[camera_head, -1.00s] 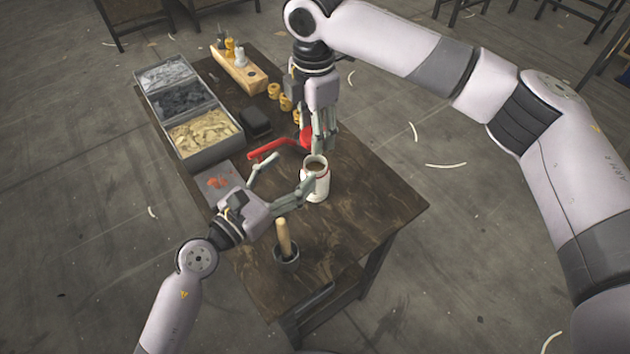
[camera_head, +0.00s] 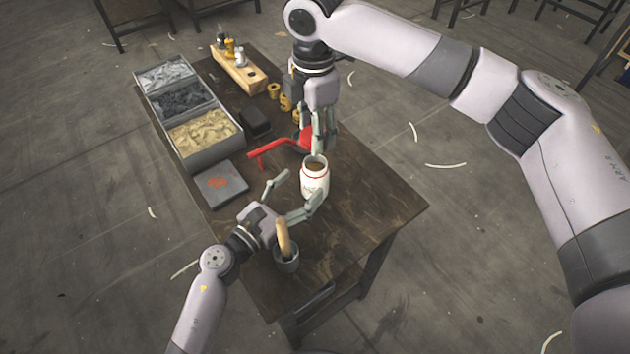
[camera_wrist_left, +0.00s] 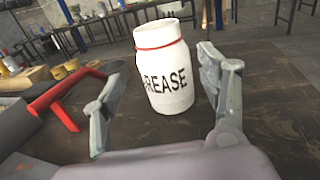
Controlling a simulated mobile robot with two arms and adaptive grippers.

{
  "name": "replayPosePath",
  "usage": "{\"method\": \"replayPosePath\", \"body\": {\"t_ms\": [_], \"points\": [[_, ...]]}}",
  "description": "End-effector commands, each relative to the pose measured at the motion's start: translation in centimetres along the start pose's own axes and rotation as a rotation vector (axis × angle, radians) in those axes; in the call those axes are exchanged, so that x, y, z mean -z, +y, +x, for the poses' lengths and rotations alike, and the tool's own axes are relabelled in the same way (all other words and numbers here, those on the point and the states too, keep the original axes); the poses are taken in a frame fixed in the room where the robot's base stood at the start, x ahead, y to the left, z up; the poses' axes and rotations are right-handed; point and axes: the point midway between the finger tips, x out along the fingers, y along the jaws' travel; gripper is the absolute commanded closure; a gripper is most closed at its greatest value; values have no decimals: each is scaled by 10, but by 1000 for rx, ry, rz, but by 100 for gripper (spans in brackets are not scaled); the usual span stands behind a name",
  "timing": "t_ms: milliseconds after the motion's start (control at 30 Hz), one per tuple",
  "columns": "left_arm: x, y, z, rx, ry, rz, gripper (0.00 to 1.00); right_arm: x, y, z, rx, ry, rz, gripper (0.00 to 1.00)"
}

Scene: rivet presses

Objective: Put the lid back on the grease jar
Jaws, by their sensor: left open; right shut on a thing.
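The white grease jar (camera_head: 314,184) stands upright on the table, with a red band and its mouth open on a brown content. It also shows in the left wrist view (camera_wrist_left: 164,75), where no lid sits on its neck. My left gripper (camera_head: 297,194) is open and low. In the left wrist view its fingers (camera_wrist_left: 165,108) are spread, with the jar ahead in the gap between them. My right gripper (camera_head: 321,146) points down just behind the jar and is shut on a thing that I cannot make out. I cannot see the lid clearly in either view.
A red lever (camera_head: 272,148) lies left of my right gripper. A wooden-handled tool stands in a dark cup (camera_head: 286,260) close to my left gripper. A grey plate (camera_head: 220,184), a partitioned bin (camera_head: 213,153) and a wooden rack (camera_head: 238,72) line the left. The table's right side is clear.

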Motion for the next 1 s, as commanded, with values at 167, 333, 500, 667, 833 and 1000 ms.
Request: {"method": "replayPosePath", "body": {"t_ms": [167,333,500,667,833,1000], "points": [[0,0,31,0,1,-1,33,0,0,0,0,0,0,62],[1,0,46,0,2,0,33,0,0,0,0,0,0,62],[1,0,51,0,3,0,33,0,0,0,0,0,0,62],[1,0,51,0,3,0,33,0,0,0,0,0,0,62],[1,0,51,0,3,0,39,0,0,0,0,0,0,62],[1,0,51,0,3,0,51,0,0,0,0,0,0,62]]}}
